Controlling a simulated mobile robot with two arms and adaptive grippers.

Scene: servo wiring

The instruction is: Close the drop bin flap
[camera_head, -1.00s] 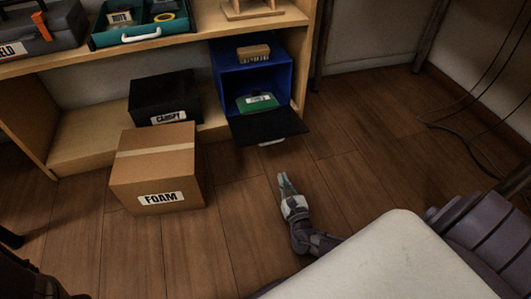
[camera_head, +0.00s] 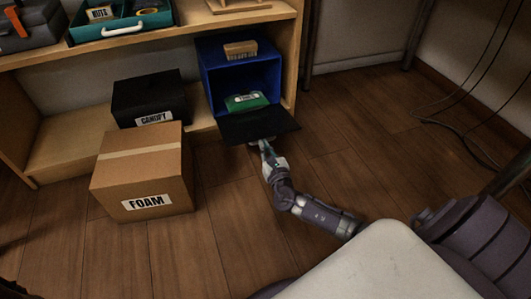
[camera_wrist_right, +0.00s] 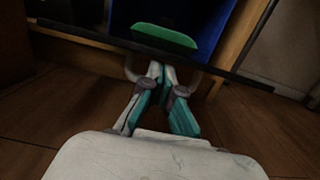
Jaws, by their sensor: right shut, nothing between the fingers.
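The blue drop bin (camera_head: 212,68) stands in the shelf with its front open. Its black flap (camera_head: 258,125) is folded down and sticks out toward me, about level. The flap's edge also shows in the right wrist view (camera_wrist_right: 90,38), with a pale handle (camera_wrist_right: 131,68) below it. My right gripper (camera_head: 265,146) is shut and empty at the flap's front edge. In the right wrist view its fingertips (camera_wrist_right: 157,70) are under the edge, between the ends of the handle; contact cannot be told. My left gripper is not in view.
A FOAM carton (camera_head: 140,175) stands on the floor to the left, before a black CANOPY box (camera_head: 140,92).

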